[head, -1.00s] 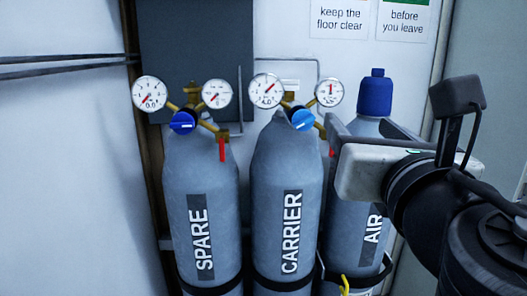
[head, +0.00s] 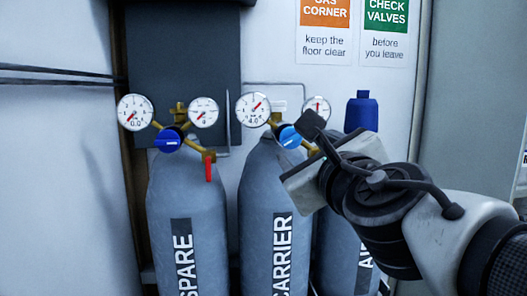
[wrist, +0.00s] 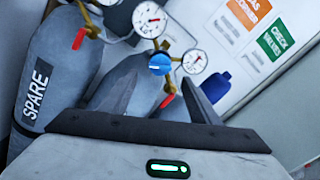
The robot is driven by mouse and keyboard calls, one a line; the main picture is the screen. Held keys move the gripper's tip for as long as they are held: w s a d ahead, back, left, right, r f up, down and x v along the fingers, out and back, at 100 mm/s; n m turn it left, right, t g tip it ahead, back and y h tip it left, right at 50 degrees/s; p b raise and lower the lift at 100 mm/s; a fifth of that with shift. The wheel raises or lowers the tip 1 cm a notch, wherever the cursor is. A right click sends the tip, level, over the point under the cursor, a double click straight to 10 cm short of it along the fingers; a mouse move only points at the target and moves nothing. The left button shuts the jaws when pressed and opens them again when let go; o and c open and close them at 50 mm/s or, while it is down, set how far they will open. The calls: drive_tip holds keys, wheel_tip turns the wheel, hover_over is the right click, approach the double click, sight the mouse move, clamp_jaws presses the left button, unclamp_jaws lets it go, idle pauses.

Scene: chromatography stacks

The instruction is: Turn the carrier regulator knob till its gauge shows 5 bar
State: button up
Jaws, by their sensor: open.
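The carrier cylinder (head: 258,195) stands in the middle of the row. Its regulator has a blue knob (head: 290,137) with a white mark, and the knob also shows in the wrist view (wrist: 160,64). The carrier's left gauge (head: 253,109) has a red needle and a small readout that looks like 4.0. Its right gauge (head: 317,108) is partly hidden by my gripper in the head view and clear in the wrist view (wrist: 194,61). My gripper (wrist: 160,80) is open and empty. Its fingers point at the knob, which appears between the tips; contact cannot be told.
The spare cylinder (head: 187,210) stands left, with its own blue knob (head: 167,139), gauges and red lever (head: 209,167). The air cylinder with a blue cap (head: 361,112) stands right, partly behind my arm. A grey panel and signs are on the wall behind.

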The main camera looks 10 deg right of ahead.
sight(293, 141)
drive_tip(key=w+b, duration=0.1)
drive_tip(key=w, duration=0.5)
drive_tip(key=shift+w, duration=0.4)
drive_tip(key=c, duration=1.1)
